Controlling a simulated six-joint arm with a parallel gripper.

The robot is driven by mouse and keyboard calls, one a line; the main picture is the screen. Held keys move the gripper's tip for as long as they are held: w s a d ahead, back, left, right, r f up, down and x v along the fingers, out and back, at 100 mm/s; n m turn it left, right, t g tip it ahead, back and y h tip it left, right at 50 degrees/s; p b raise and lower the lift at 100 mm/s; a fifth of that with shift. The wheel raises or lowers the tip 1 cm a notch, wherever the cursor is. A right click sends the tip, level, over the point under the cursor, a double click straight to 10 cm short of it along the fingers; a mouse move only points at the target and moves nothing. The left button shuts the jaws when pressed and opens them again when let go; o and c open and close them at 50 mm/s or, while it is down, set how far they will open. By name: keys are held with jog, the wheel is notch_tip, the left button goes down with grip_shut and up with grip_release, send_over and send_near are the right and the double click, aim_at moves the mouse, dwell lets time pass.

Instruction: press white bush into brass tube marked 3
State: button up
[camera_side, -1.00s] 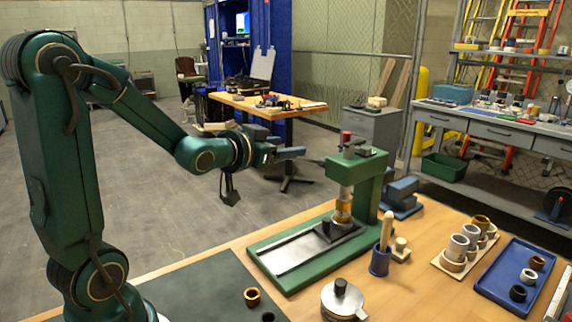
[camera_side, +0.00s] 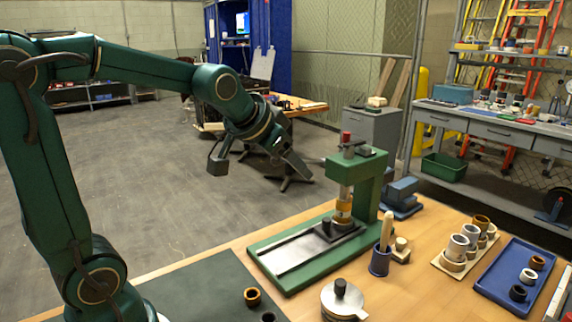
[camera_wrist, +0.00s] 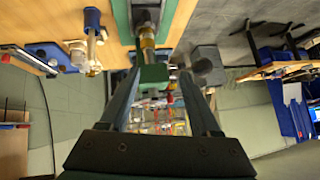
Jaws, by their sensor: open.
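A white bush (camera_side: 528,276) lies in the blue tray at the right, between a brown ring and a black ring. Several tubes stand on a pale board beside the tray; a brass-coloured one (camera_side: 481,223) is at its back. I cannot read any number on them. The green press (camera_side: 370,185) stands mid-table with a brass-coloured piece (camera_side: 343,210) under its ram; it also shows in the wrist view (camera_wrist: 154,75). My gripper (camera_side: 303,172) is in the air left of the press head, tilted downward. Its jaws are apart and empty in the wrist view (camera_wrist: 160,88).
The blue tray (camera_side: 490,288) and the pale board (camera_side: 444,264) sit at the right. A blue cup with a wooden-handled tool (camera_side: 380,262) and a round metal pot (camera_side: 342,300) stand before the press. An orange ring (camera_side: 252,297) lies on the dark mat (camera_side: 205,290).

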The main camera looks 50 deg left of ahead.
jog(key=s+d+r+g+h, duration=0.1)
jog(key=s+d+r, duration=0.3)
jog(key=s+r, duration=0.2)
jog(key=s+d+r+g+h, duration=0.1)
jog(key=s+d+r, duration=0.4)
jog(key=s, duration=0.6)
jog(key=shift+s+r+g, duration=0.15)
jog(key=shift+r+g, duration=0.35)
jog(key=shift+r, duration=0.35)
jog(key=shift+a, duration=0.1)
jog(key=c, duration=0.9)
jog(key=w+r, duration=0.1)
jog(key=w+r+m, duration=0.1)
jog(key=w+r+m+t, duration=0.1)
jog(key=shift+w+a+r, duration=0.25)
jog(key=shift+a+r, duration=0.05)
jog(key=shift+a, duration=0.1)
grip_shut()
jog(key=w+a+f+y, duration=0.1)
jog(key=w+a, duration=0.9)
jog(key=a, duration=0.1)
jog(key=shift+w+f+n+g, duration=0.2)
jog(key=shift+f+n+g, duration=0.1)
jog(key=shift+f+n, duration=0.1)
